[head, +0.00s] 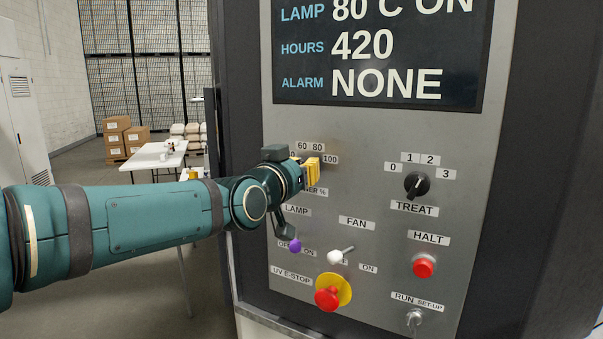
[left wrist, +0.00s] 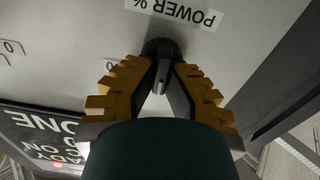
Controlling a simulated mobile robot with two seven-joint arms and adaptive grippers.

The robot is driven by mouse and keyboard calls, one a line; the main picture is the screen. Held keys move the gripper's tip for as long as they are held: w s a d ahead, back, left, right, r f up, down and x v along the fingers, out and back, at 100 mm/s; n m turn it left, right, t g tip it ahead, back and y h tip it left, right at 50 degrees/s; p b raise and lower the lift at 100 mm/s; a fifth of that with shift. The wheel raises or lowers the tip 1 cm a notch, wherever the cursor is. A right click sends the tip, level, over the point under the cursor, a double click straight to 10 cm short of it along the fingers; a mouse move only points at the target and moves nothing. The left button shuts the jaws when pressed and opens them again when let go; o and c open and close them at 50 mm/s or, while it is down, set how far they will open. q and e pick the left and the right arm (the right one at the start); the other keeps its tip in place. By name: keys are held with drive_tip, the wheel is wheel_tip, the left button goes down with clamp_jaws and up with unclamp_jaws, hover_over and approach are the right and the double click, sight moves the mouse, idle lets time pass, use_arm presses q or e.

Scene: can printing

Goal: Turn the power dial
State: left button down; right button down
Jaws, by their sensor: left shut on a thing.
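The power dial (left wrist: 161,72) is a dark round knob with a raised grip bar, below the POWER % label (left wrist: 174,12) in the left wrist view. My left gripper (left wrist: 160,66) has yellow stepped fingers, one on each side of the grip bar, and is shut on it. In the head view my left gripper (head: 313,170) reaches the panel from the left and hides most of the dial. The marks 60, 80 and 100 (head: 330,160) show around it. I cannot tell which mark the dial points to. My right gripper is not in view.
The grey control panel (head: 370,130) also carries a TREAT dial (head: 417,185), a purple-tipped lamp switch (head: 295,246), a white fan switch (head: 337,256), a red HALT button (head: 423,267) and a red E-stop (head: 328,298). The display (head: 380,55) reads ALARM NONE. A white table (head: 155,160) stands behind left.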

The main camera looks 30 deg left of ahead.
use_arm(q)
drive_tip(key=m+b, duration=0.2)
drive_tip(key=m, duration=0.2)
drive_tip(key=shift+d+m+b, duration=0.1)
drive_tip(key=shift+m+b, duration=0.2)
drive_tip(key=shift+r, duration=0.1)
idle(0.4)
drive_tip(key=c, duration=1)
unclamp_jaws()
drive_tip(key=shift+w, duration=0.1)
drive_tip(key=s, duration=0.8)
drive_tip(key=s+d, duration=0.1)
drive_tip(key=s, duration=0.3)
